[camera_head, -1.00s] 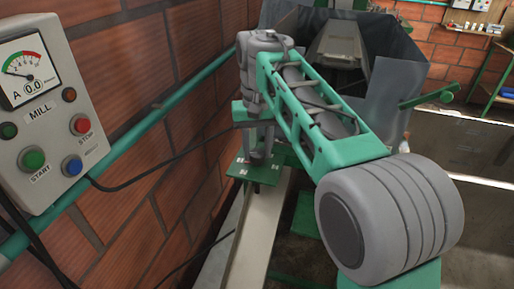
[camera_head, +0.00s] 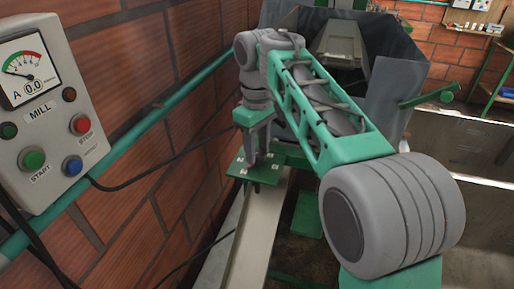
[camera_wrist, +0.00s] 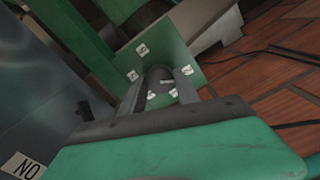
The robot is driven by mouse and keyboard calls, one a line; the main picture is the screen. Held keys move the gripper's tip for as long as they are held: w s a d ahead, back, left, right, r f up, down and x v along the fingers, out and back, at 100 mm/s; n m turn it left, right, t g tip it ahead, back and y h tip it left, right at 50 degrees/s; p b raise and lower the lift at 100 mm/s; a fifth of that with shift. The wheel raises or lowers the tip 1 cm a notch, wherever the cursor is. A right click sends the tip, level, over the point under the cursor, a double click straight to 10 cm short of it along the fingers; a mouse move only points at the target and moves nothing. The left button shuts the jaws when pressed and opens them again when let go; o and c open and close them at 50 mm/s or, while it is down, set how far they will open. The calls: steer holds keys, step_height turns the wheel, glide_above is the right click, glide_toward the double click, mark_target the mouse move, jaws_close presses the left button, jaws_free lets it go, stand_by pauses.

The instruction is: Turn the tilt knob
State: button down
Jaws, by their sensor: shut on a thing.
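The tilt knob (camera_wrist: 158,76) is a dark, rounded knob with a pale mark on top. It stands on a green plate (camera_wrist: 172,38) with several small white labels in the wrist view. My gripper (camera_wrist: 160,90) has one grey finger on each side of the knob and is shut on it. In the head view my gripper (camera_head: 258,165) points down at the green plate (camera_head: 240,172), near the picture's middle. There the fingers hide the knob.
A pale beam (camera_head: 255,235) runs below the plate. A brick wall (camera_head: 135,110) with a green pipe and black cable is at left. The mill control box (camera_head: 45,115) hangs there. A grey hopper (camera_head: 390,85) stands behind my arm.

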mark_target(258, 152)
stand_by(0.5)
steer(key=c, duration=0.9)
jaws_free()
step_height(258, 152, up, 8)
steer(key=p, duration=0.7)
steer(key=shift+f, duration=0.1)
